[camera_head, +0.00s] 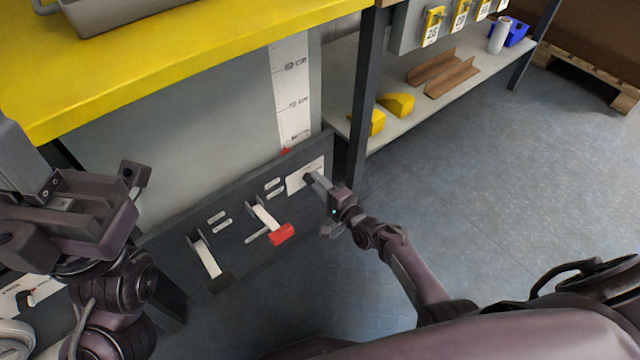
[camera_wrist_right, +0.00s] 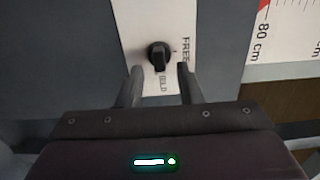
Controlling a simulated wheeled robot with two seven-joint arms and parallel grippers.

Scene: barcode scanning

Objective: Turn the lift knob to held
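The lift knob (camera_wrist_right: 160,55) is black and round with a raised grip, on a white plate (camera_wrist_right: 133,22) in the right wrist view. Its grip stands roughly vertical there. FREE is lettered to its right; a partly hidden label, apparently HELD, sits below it. In the head view the white plate (camera_head: 295,184) is at the panel's right end. My right gripper (camera_wrist_right: 160,70) is open, its fingers either side of the knob's lower part in the picture; contact is not clear. It hides most of the knob in the head view. My left gripper (camera_head: 95,205) is at the left, away from the panel.
The dark panel (camera_head: 228,262) also carries white levers, one with a red handle (camera_head: 282,234). A yellow-topped bench (camera_head: 200,65) and a height scale (camera_head: 291,95) are above it. A shelf post (camera_head: 361,110) stands close right of the plate. Open floor lies right.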

